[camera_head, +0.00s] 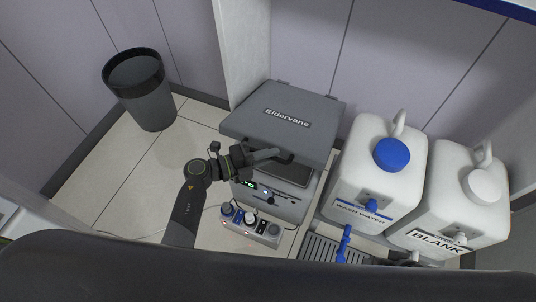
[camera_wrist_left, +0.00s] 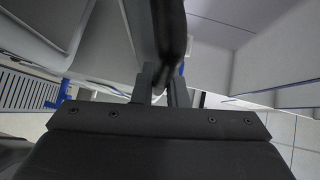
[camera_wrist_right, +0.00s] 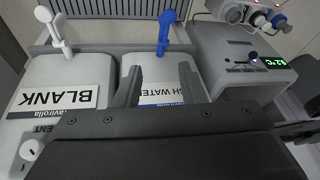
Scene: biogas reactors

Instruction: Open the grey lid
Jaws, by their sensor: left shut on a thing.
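The grey lid (camera_head: 262,120), marked "Eldervane", tops a grey heater box (camera_head: 285,203). The lid's front edge looks raised, with a dark surface (camera_head: 296,173) showing below it. My left gripper (camera_head: 249,158) is at the lid's front left, shut on the lid's handle (camera_head: 266,154). In the left wrist view, a dark bar, the handle (camera_wrist_left: 170,35), runs between the close-set fingers (camera_wrist_left: 161,86). My right gripper (camera_wrist_right: 158,88) is open and empty, over the white canisters in the right wrist view.
A canister with a blue cap (camera_head: 392,153) and one with a white cap (camera_head: 487,184) stand right of the box. A drain grate (camera_head: 322,248) and a small knob unit (camera_head: 252,229) are in front. A dark bin (camera_head: 150,100) stands at the back left, with open floor near it.

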